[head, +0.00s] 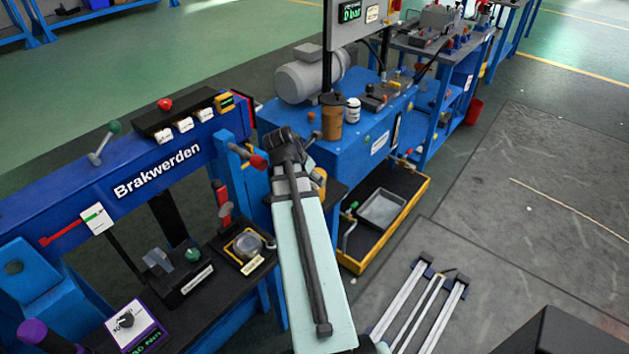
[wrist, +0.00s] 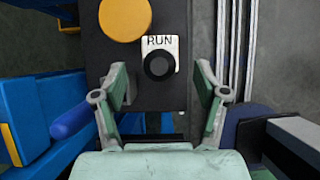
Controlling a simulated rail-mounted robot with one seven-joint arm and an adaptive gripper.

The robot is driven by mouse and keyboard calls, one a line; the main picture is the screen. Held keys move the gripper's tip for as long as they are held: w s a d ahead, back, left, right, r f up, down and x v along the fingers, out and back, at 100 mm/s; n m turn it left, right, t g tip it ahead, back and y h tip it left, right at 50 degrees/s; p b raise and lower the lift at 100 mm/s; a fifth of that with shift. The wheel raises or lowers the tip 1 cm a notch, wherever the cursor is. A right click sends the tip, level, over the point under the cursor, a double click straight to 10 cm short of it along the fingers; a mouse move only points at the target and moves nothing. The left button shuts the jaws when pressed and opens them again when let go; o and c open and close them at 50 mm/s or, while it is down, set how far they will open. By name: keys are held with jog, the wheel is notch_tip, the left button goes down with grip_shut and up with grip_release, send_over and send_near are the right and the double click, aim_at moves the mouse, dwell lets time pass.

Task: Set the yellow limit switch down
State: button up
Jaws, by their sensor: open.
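My gripper (wrist: 161,70) is open in the wrist view, with its two fingers spread over a dark panel (wrist: 150,92). A black round knob (wrist: 159,65) with a white RUN label shows between and beyond the fingertips; nothing is clearly held. A round yellow cap (wrist: 125,17) lies above the knob. I cannot tell whether this cap belongs to the yellow limit switch, and no switch is clearly identifiable. In the head view my arm covers the gripper and most of this spot; a yellow-orange piece (head: 319,180) shows just right of the arm.
A blue pump bench (head: 350,150) with a grey motor (head: 305,75) stands behind. A yellow-edged tray shelf (head: 418,200) and metal rails (head: 420,305) lie right. Floor is open beyond.

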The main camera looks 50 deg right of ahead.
jog(key=v, duration=0.6)
jog(key=shift+a+r+p, duration=0.2)
jog(key=shift+r+p, duration=0.1)
jog(key=shift+r, duration=0.05)
